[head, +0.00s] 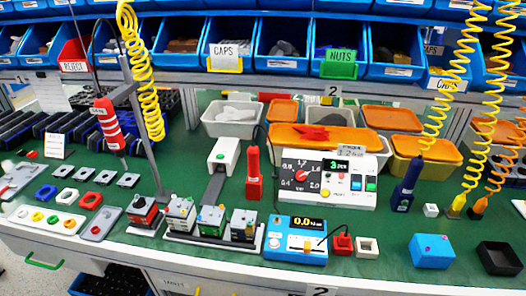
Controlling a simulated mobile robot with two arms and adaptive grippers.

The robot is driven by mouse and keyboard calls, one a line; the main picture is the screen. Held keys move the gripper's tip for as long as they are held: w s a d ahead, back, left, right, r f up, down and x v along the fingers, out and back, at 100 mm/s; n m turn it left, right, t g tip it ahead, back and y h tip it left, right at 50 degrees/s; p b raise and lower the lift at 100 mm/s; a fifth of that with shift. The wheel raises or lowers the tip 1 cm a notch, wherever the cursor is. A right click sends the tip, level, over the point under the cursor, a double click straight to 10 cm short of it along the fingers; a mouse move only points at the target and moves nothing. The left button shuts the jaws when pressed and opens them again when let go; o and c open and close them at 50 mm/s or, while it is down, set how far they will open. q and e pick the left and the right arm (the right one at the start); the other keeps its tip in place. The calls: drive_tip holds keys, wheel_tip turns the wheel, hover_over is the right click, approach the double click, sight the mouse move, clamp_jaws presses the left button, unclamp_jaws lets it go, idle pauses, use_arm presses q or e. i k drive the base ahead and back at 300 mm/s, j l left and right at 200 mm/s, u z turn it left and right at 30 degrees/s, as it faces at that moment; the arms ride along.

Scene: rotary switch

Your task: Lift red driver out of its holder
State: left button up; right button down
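A red driver (253,166) stands upright on the green bench, left of the white controller box. Its lower part sits in a red base that looks like its holder (254,190); where one ends and the other begins is hard to tell. Another red tool with white bands (109,125) hangs tilted beside a grey post at the left. Neither of my grippers is in view, and nothing is touching the red driver.
The controller box (328,180) with a red dial stands close right of the driver. A white device (224,154) is close left. A blue meter (295,241) and several small fixtures (210,222) stand in front. A dark blue driver (405,185) stands right, near yellow coiled cords (447,95).

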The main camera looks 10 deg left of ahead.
sight(253, 151)
drive_tip(key=l+u, duration=0.25)
drive_tip(key=u, duration=0.15)
drive_tip(key=l+u, duration=0.25)
drive_tip(key=u, duration=0.15)
drive_tip(key=l+u, duration=0.25)
drive_tip(key=u, duration=0.15)
